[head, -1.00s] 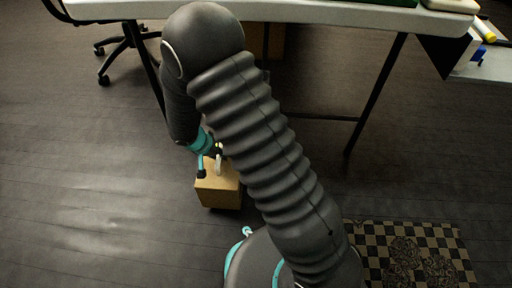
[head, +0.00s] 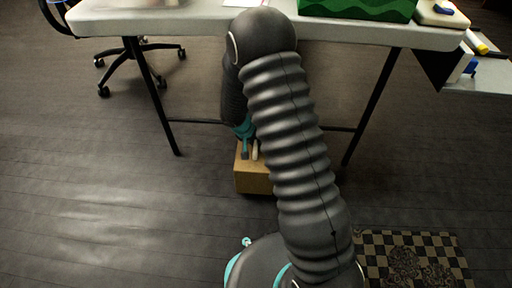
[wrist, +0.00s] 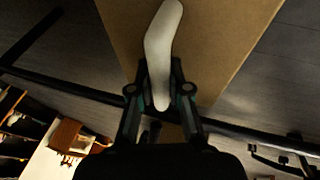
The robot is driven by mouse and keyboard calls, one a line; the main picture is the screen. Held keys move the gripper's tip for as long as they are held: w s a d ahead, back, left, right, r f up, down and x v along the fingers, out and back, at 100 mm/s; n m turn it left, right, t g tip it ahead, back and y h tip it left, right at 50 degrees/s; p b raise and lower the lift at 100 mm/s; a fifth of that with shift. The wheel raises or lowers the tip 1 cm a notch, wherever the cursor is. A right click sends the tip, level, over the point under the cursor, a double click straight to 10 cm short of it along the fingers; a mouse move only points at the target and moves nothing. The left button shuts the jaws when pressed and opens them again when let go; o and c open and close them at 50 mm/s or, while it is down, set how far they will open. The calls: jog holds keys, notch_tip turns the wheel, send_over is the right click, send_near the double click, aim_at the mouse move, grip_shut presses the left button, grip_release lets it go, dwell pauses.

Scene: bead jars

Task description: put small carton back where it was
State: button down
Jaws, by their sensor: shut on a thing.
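The small carton (head: 254,181) is a plain brown cardboard box, below my arm in the head view and in front of the table. In the wrist view its brown face (wrist: 225,40) fills the top middle. A pale, bent, handle-like strip (wrist: 162,45) lies against that face and runs down between my fingers. My gripper (wrist: 160,75) is shut at this strip and holds the carton. In the head view my gripper (head: 249,150) is at the carton's top, partly hidden by my arm. Whether the carton touches the floor is hard to tell.
A white table (head: 130,24) on dark legs stands behind the carton, with a green box (head: 360,9) on it. An office chair (head: 135,62) is at the back left. A checkered mat (head: 415,262) lies at the front right. The left floor is clear.

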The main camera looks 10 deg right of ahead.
jog(key=shift+f, duration=1.7)
jog(key=shift+f+b, duration=0.2)
jog(key=shift+b, duration=0.3)
jog(key=c, duration=1.1)
grip_release()
jog(key=shift+r, duration=0.1)
